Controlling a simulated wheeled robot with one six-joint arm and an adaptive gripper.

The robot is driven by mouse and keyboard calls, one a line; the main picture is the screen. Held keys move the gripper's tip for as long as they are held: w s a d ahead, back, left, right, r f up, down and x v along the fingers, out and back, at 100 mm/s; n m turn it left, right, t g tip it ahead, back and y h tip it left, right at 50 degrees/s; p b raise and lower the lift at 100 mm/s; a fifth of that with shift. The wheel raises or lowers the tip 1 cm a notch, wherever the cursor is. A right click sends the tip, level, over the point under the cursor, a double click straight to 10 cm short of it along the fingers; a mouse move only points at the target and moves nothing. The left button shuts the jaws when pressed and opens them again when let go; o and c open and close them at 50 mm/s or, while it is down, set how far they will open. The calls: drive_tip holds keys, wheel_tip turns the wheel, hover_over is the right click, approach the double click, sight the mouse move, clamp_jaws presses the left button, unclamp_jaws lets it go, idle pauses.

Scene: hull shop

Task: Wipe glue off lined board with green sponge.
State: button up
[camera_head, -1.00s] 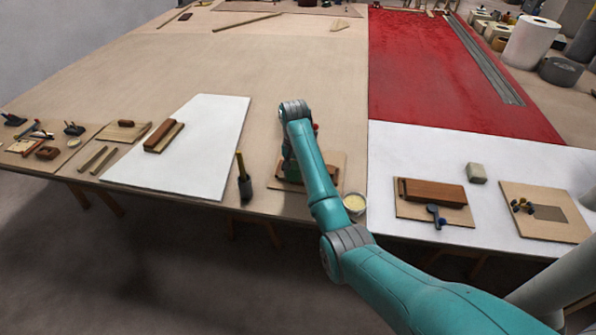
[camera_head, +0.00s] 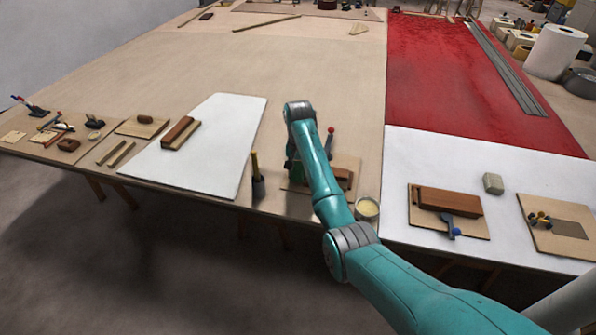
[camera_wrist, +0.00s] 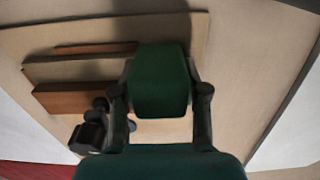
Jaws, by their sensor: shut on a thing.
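My gripper (camera_wrist: 160,92) is shut on the green sponge (camera_wrist: 160,75), which sits between its two fingers. In the head view a little of the green shows beside my arm (camera_head: 291,168). Below is a light wooden board (camera_head: 347,165), also in the wrist view (camera_wrist: 60,70), with brown wood pieces (camera_wrist: 75,97) on it. A dark clamp-like thing (camera_wrist: 90,132) stands beside the left finger. A pale patch (camera_wrist: 165,130) shows between the fingers; I cannot tell whether it is glue. I cannot see lines on this board or whether the sponge touches it.
A tub with cream contents (camera_head: 367,209) stands right of the board near the table's front edge. A dark pot with a yellow-tipped stick (camera_head: 258,185) stands to the left. A white panel (camera_head: 215,150) lies further left. Another board with a brown block (camera_head: 448,200) lies right.

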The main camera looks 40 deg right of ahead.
drive_tip(key=shift+s+d+f, duration=0.1)
drive_tip(key=shift+s+d, duration=0.7)
drive_tip(key=shift+s, duration=0.2)
drive_tip(key=shift+s+d, duration=0.8)
drive_tip(key=shift+s, duration=0.2)
drive_tip(key=shift+s+d, duration=0.35)
drive_tip(key=shift+s, duration=0.1)
drive_tip(key=shift+a, duration=0.1)
